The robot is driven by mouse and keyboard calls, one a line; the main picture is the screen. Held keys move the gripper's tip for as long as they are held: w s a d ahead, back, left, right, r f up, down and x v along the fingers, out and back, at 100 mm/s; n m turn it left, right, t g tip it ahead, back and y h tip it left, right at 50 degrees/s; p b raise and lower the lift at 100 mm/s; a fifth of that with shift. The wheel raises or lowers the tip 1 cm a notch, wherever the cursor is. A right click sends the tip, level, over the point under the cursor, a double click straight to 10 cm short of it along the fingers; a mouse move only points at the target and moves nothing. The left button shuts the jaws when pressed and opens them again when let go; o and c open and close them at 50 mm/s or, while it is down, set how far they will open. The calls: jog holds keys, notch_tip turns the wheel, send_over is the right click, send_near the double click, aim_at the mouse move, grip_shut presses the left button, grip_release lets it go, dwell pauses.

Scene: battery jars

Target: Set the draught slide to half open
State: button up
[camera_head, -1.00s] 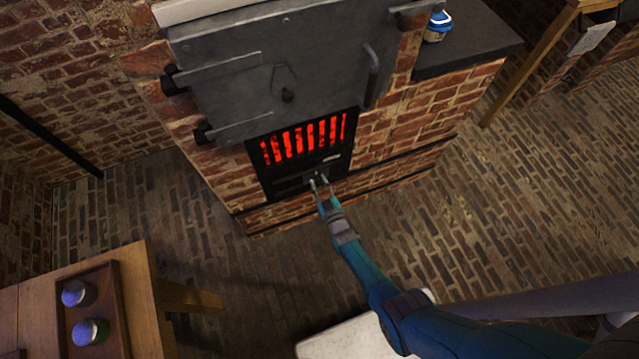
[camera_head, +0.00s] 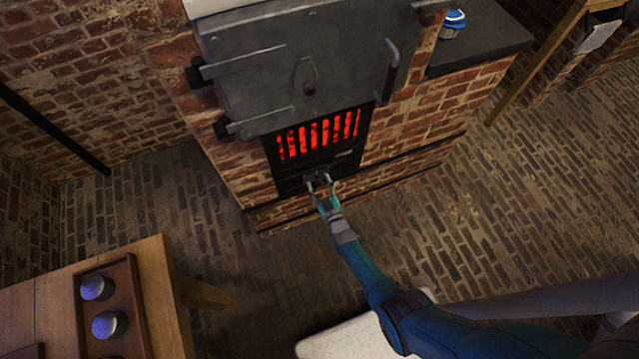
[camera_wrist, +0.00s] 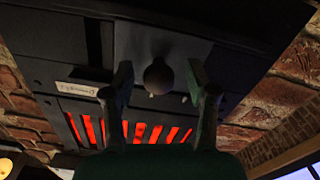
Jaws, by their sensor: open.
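The draught slide is a grey metal plate (camera_wrist: 140,40) with a round dark knob (camera_wrist: 158,77), low on the furnace front under the glowing grate (camera_wrist: 130,131). In the head view the slide (camera_head: 316,175) is small, and how far it stands open cannot be told. A pale label (camera_wrist: 77,89) sits beside it; its lettering is too small to read surely. My gripper (camera_head: 320,186) is open at the slide. In the wrist view its two fingers (camera_wrist: 159,82) stand either side of the knob, with visible gaps. Whether they touch the plate cannot be told.
The brick furnace has a heavy grey door (camera_head: 305,70) with a handle (camera_head: 391,72) above the grate. A wooden table (camera_head: 160,300) at lower left bears a tray (camera_head: 133,290) with jars. A blue-lidded jar (camera_head: 453,24) stands on the dark ledge. The brick floor at right is clear.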

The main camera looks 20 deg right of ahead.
jog(key=s, duration=1.2)
dwell(0.6)
jog(key=s+r+m+g, duration=0.1)
jog(key=s+r, duration=0.5)
jog(key=s, duration=0.4)
jog(key=s+r+g, duration=0.1)
jog(key=s+r, duration=0.5)
jog(key=s, duration=0.4)
jog(key=s+r+m, duration=0.1)
jog(key=s+r, duration=0.4)
jog(key=r, duration=0.7)
jog(key=s+r+m+g, duration=0.1)
jog(key=s+r, duration=0.5)
jog(key=r, duration=0.7)
